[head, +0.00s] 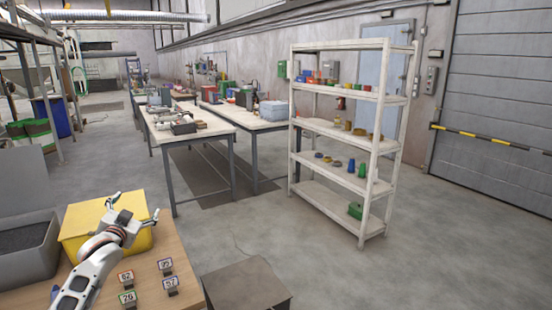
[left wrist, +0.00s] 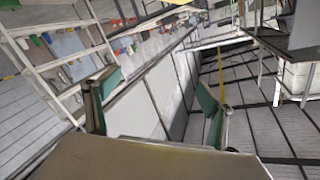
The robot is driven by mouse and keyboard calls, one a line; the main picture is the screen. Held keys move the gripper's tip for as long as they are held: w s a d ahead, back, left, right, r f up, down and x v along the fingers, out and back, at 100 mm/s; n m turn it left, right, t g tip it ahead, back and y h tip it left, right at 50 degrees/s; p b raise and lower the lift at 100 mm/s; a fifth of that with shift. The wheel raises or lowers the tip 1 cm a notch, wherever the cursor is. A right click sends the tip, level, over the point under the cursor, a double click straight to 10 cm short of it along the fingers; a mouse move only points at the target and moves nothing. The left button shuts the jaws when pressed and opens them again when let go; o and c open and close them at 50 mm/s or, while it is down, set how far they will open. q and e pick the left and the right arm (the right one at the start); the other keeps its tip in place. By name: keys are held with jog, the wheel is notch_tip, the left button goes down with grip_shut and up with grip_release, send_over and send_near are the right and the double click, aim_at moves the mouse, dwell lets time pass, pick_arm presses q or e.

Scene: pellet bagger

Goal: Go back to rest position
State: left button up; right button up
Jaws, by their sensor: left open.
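My left gripper (head: 135,206) is raised over the wooden table at the lower left of the head view, in front of the yellow bin. Its two fingers are spread and nothing is between them. In the left wrist view the open fingers (left wrist: 156,96) show green pads, with only the distant room behind them. My right gripper does not show in either view.
The yellow bin (head: 78,222) and a grey bin (head: 52,246) with dark contents are on the wooden table (head: 187,262). Several numbered tags (head: 165,267) stand near its right side. A white shelf (head: 388,120) stands beyond; open floor lies between.

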pick_arm(q)
jog(key=s+d+f+g+h, duration=0.1)
jog(key=s+d+f, duration=0.3)
jog(key=s+f, duration=0.3)
jog(key=s+d+f+m+g+h, duration=0.1)
jog(key=s+d+f, duration=0.35)
jog(key=f, duration=0.45)
jog(key=s+d+f+g+h, duration=0.1)
jog(key=s+d+f, duration=0.3)
jog(key=s+f, duration=0.3)
jog(key=s+d+f+g, duration=0.1)
jog(key=s+d+f, duration=0.2)
jog(key=s, duration=0.7)
jog(key=s+d+f+g+h, duration=0.1)
jog(key=s+d+f, duration=0.3)
jog(key=s, duration=0.5)
jog(key=s+d+f+n+g, duration=0.1)
jog(key=s+d+f, duration=0.3)
jog(key=s+f, duration=0.3)
jog(key=s, duration=0.3)
jog(key=shift+s+f+g+h, duration=0.3)
jog(key=shift+g+h, duration=0.1)
